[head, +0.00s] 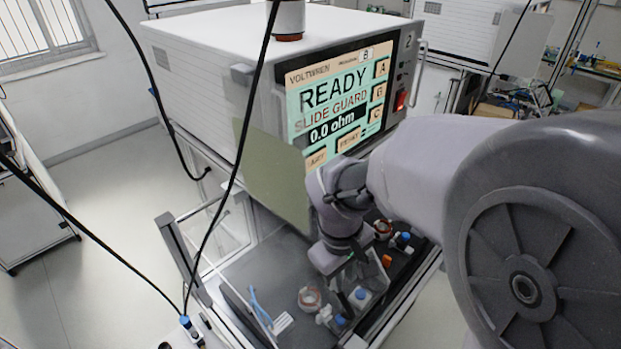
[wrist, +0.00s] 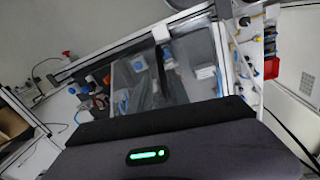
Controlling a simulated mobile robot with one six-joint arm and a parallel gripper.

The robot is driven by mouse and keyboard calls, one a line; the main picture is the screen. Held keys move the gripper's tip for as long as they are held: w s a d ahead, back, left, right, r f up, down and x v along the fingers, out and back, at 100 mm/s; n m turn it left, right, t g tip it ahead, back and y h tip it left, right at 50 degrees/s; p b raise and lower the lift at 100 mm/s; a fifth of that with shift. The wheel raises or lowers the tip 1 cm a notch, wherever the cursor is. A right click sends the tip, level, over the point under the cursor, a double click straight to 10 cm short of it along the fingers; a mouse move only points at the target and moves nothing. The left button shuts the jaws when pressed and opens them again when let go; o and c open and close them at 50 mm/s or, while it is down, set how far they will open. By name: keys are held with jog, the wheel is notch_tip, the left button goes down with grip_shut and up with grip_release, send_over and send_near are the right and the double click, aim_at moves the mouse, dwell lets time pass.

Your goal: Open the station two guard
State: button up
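The station's tester (head: 340,100) is a white box marked 2, with a screen reading "READY, SLIDE GUARD, 0.0 ohm". A translucent yellow-green panel (head: 275,180), which looks like the guard, stands upright below the screen's left side. In the wrist view a clear panel (wrist: 150,78) lies within a frame; I cannot tell whether it is the same guard. My gripper (head: 343,284) hangs over the dark bench below the screen, right of the panel and apparently apart from it.
The dark bench top (head: 262,272) carries copper-ringed parts (head: 310,298), a blue-handled tool (head: 262,308) and small blue-capped pieces (head: 360,294). Black cables hang across the left. A second white tester (head: 475,30) stands at the back right.

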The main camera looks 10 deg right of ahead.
aim_at(344, 300)
jog(key=f+b, duration=0.1)
jog(key=f, duration=0.3)
jog(key=d+f+b, duration=0.1)
jog(key=f, duration=0.3)
jog(key=f+b, duration=0.1)
jog(key=f, duration=0.3)
jog(key=shift+w+d+f, duration=0.2)
jog(key=shift+w+f, duration=0.1)
jog(key=shift+w, duration=0.1)
grip_shut()
jog(key=shift+r, duration=0.1)
dwell(0.5)
